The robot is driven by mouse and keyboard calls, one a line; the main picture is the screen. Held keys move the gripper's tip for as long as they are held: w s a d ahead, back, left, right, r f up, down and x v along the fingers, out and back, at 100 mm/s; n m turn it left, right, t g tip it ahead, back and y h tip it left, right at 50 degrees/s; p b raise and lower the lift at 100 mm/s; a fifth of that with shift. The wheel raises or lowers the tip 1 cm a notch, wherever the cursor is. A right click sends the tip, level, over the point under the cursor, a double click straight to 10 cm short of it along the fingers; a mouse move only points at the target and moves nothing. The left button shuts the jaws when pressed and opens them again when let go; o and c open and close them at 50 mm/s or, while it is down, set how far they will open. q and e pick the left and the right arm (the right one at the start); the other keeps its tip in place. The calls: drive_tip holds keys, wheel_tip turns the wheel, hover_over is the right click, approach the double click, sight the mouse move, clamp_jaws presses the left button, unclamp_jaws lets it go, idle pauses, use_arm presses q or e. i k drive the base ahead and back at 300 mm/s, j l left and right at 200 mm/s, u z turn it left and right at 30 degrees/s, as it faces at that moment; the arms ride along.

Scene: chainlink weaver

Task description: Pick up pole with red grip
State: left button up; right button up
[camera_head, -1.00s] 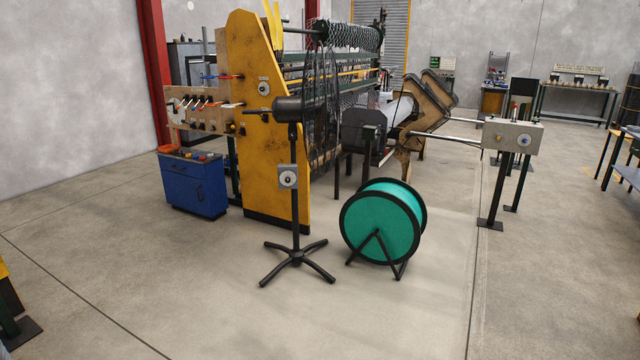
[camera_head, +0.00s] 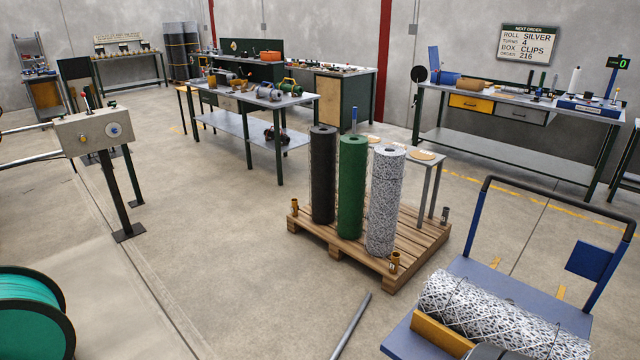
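A plain grey pole (camera_head: 351,326) lies on the concrete floor in front of the pallet, running out of the bottom of the head view. Its lower end is cut off by the picture's edge, and no red grip shows on the part I see. No other pole with a clear red grip shows. Neither of my grippers is in view.
A wooden pallet (camera_head: 430,237) holds a black roll (camera_head: 322,175), a green roll (camera_head: 351,190) and a silver mesh roll (camera_head: 384,205). A blue cart (camera_head: 404,340) bears another mesh roll (camera_head: 490,318). A teal reel (camera_head: 25,315) stands lower left. Floor between is clear.

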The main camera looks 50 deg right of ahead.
sight(340, 345)
drive_tip(key=i+z, duration=0.1)
drive_tip(key=i, duration=0.5)
drive_tip(key=i+z, duration=0.15)
drive_tip(key=i, duration=0.4)
drive_tip(key=i+j+z, duration=0.1)
drive_tip(key=i, duration=0.5)
drive_tip(key=i+j+z, duration=0.15)
drive_tip(key=i, duration=0.4)
drive_tip(key=i+l+z, duration=0.2)
drive_tip(key=i+z, duration=0.25)
drive_tip(key=i+l+z, duration=0.1)
drive_tip(key=z, duration=0.35)
drive_tip(key=i+j+z, duration=0.15)
drive_tip(key=i+z, duration=0.3)
drive_tip(key=i+j+z, duration=0.2)
drive_tip(key=i+z, duration=0.25)
drive_tip(key=i+j+z, duration=0.2)
drive_tip(key=z, duration=0.25)
